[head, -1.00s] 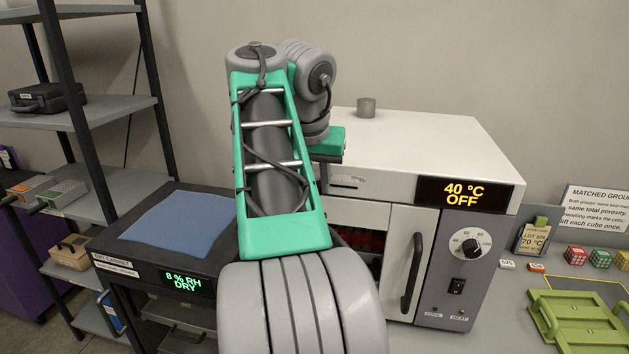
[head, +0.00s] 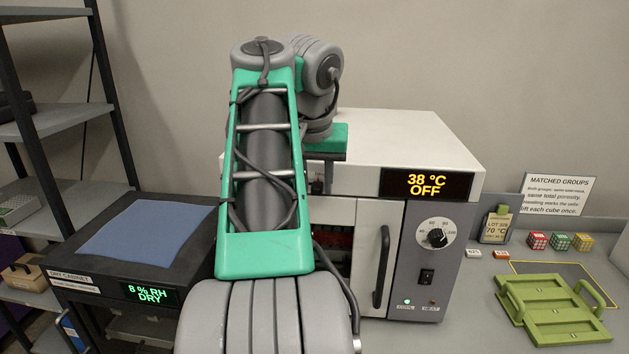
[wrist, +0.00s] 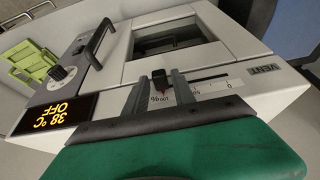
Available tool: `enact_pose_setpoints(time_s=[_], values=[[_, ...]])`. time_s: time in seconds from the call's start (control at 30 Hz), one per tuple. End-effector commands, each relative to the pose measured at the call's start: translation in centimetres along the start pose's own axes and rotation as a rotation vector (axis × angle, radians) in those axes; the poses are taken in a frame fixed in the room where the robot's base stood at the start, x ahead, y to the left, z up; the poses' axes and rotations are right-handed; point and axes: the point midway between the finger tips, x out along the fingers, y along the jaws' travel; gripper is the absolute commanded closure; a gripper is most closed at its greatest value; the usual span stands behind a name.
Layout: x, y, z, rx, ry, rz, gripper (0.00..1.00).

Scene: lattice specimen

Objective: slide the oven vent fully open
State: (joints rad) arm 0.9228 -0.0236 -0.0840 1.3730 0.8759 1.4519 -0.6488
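The vent slider (wrist: 160,77) is a small dark knob on the white oven's (head: 385,140) upper front. In the wrist view its red pointer is by the 100% mark of a printed scale (wrist: 197,90), and the bare slot runs right toward 0, beside the VENT label (wrist: 265,71). My gripper (wrist: 156,90) is at the slider, its two grey fingers apart, one on each side of the knob. A gap shows on the left side; contact on the right side is unclear. In the head view my arm hides most of this area.
The oven display (head: 427,184) reads 38 °C OFF, and a green lamp (head: 407,301) is lit. The oven door handle (head: 382,266) stands out in front. A dry cabinet (head: 66,262) is at left, a green tray (head: 553,309) and cubes (head: 560,242) at right.

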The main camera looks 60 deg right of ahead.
Motion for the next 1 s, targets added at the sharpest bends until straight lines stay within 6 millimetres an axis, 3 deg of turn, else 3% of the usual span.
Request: enact_pose_setpoints(time_s=[0.17, 0.53, 1.0], values=[[0.0, 0.0, 0.0, 0.000, 0.000, 0.000, 0.55], [-0.3, 0.0, -0.1, 0.000, 0.001, 0.000, 0.55], [-4.7, 0.0, -0.2, 0.001, 0.001, 0.000, 0.55]])
